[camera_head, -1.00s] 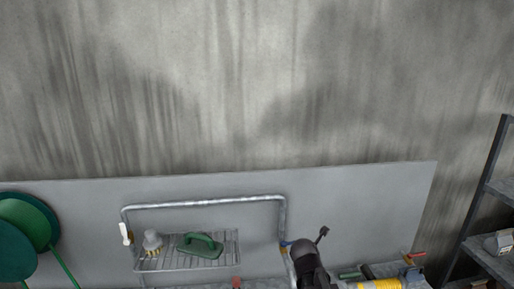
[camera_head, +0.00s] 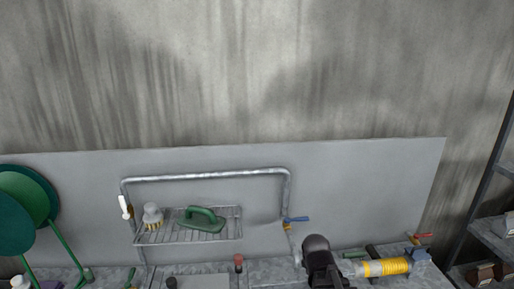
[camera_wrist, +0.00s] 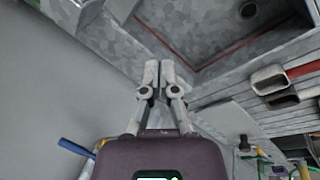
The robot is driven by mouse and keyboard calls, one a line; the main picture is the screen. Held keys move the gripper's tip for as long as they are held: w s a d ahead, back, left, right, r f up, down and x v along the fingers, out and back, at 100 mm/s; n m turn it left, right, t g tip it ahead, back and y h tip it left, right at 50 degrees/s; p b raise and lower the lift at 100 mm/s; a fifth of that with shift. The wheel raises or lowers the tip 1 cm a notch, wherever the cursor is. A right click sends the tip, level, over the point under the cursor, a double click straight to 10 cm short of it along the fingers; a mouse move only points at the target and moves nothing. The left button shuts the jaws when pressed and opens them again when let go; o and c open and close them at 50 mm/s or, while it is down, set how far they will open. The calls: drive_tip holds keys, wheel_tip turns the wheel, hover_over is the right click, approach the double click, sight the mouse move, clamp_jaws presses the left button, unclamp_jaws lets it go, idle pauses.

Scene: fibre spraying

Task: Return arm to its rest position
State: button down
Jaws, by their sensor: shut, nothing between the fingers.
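My gripper (camera_wrist: 158,75) shows in the wrist view with its two pale grey fingers together, shut and empty. Its dark purple body fills the bottom middle of that view. Behind the fingertips is a mottled grey metal surface. In the head view a dark part of my arm (camera_head: 320,262) rises from the bottom edge, right of the middle, in front of the bench. The gripper's fingers cannot be made out there.
A wire rack (camera_head: 185,234) holds a green-handled float (camera_head: 203,219) and a brush (camera_head: 152,215). Shelves (camera_head: 500,237) stand at right.

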drive_tip(key=s+a+f+m+g+y+b, duration=0.1)
drive_tip(key=s+f+m+g+y+b, duration=0.1)
drive_tip(key=s+f+m, duration=0.3)
drive_tip(key=shift+a+m+g+b, duration=0.35)
drive_tip(key=shift+m+b, duration=0.5)
drive_tip(key=shift+m, duration=1.55)
